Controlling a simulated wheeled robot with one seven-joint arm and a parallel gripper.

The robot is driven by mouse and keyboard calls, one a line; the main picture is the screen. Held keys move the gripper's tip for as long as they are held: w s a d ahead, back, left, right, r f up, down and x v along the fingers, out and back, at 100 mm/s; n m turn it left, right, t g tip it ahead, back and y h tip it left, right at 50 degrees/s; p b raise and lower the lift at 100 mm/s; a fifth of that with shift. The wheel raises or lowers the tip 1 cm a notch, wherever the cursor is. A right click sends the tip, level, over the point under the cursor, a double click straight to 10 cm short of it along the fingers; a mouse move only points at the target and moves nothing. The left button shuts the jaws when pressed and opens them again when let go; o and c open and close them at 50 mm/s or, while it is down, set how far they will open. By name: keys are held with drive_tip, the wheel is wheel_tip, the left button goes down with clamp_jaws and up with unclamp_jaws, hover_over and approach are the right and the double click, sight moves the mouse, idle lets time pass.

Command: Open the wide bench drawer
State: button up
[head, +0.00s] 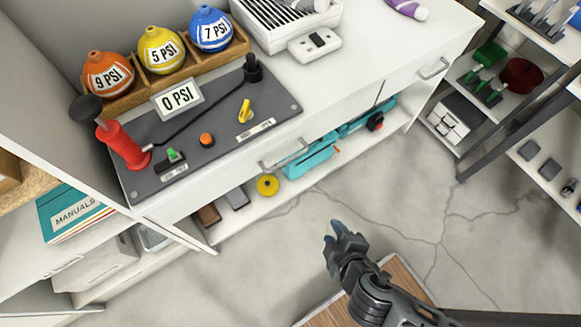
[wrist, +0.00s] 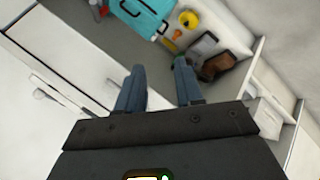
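The white bench (head: 345,72) runs along the upper left of the head view. The wide bench drawer (head: 235,168) is the long white front under the grey panel, and it looks shut. Its grey bar handle (head: 283,153) is near the middle of the front. My gripper (head: 338,232) is open and empty, over the floor in front of the bench, apart from the handle. In the wrist view, the two blue-grey fingers (wrist: 160,85) stand apart with nothing between them. White drawer fronts (wrist: 60,60) show at left there; a finger partly covers that area.
A narrower drawer with a handle (head: 433,68) is to the right. Below is an open shelf with a teal case (head: 308,160) and yellow disc (head: 267,186). The bench top holds a control panel (head: 215,125) and coloured bulbs. Metal racks stand right; the floor between is clear.

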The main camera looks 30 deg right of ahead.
drive_tip(key=w+a+f+n+t+h+b, duration=0.1)
drive_tip(key=w+f+n+h+b, duration=0.2)
drive_tip(key=w, duration=0.6)
drive_tip(key=t+h+b, duration=0.1)
drive_tip(key=t+h, duration=0.1)
drive_tip(key=h, duration=0.4)
approach(286, 161)
drive_tip(key=x, duration=0.3)
drive_tip(key=shift+m, duration=0.4)
drive_tip(key=x, duration=0.7)
drive_tip(key=shift+f, duration=0.3)
clamp_jaws()
